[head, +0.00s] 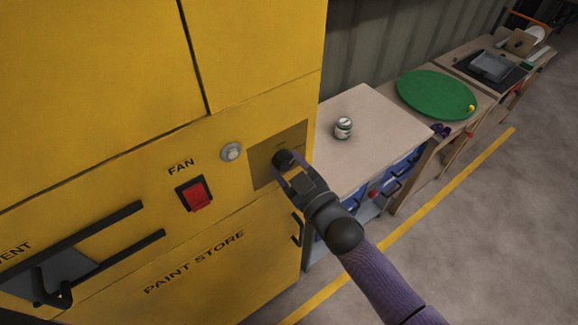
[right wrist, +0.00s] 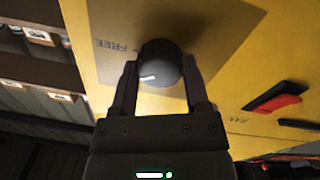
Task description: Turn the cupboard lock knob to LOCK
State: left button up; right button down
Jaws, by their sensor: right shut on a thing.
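The yellow paint store cupboard (head: 120,215) fills the left of the head view. Its dark round lock knob (head: 283,158) sits on a brownish plate (head: 262,172) at the right of the front panel. My right gripper (head: 284,167) is shut on the knob, with one finger on each side. In the right wrist view the knob (right wrist: 160,65) is between the fingers (right wrist: 160,88). A white mark on the knob points left in that view, and the word FREE (right wrist: 122,47) is on the plate to its left. The LOCK word is not readable. My left gripper is not in view.
A red FAN switch (head: 195,194), a round pale button (head: 231,152) and a vent handle (head: 90,245) are on the same panel. A small jar (head: 344,128) stands on the bench to the right. A green round board (head: 437,94) lies farther back.

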jog(key=n+b, duration=0.1)
jog(key=n, duration=0.4)
jog(key=shift+n, duration=0.4)
jog(key=n+b, duration=0.1)
jog(key=n, duration=0.4)
jog(key=shift+n+y, duration=0.4)
jog(key=shift+n, duration=0.3)
jog(key=shift+c, duration=0.3)
grip_release()
jog(key=shift+d, duration=0.1)
jog(key=v, duration=1)
